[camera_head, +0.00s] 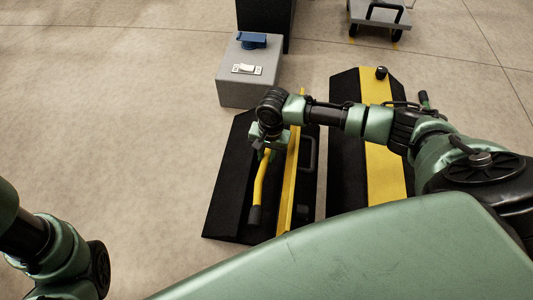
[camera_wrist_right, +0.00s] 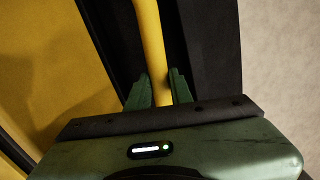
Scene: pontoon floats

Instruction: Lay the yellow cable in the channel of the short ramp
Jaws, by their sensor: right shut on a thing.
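The yellow cable (camera_head: 260,180) shows in the head view as a short bent length with a black end (camera_head: 255,215) toward me. It is over the black ramp (camera_head: 228,190) whose yellow lid (camera_head: 292,160) stands open along its right side. My right gripper (camera_head: 264,150) is shut on the cable's far visible part. In the right wrist view the cable (camera_wrist_right: 150,40) runs between the green fingers (camera_wrist_right: 159,88), above the dark ramp. The gripper hides the cable's further run, and I cannot tell whether the cable touches the channel floor. Only my left arm's links show, at lower left.
A second black ramp with a yellow strip (camera_head: 378,140) lies to the right, partly under my right arm. A grey box (camera_head: 250,82) with a blue item (camera_head: 252,41) and a white switch (camera_head: 247,69) stands behind. A cart (camera_head: 380,22) is far back. Floor at left is clear.

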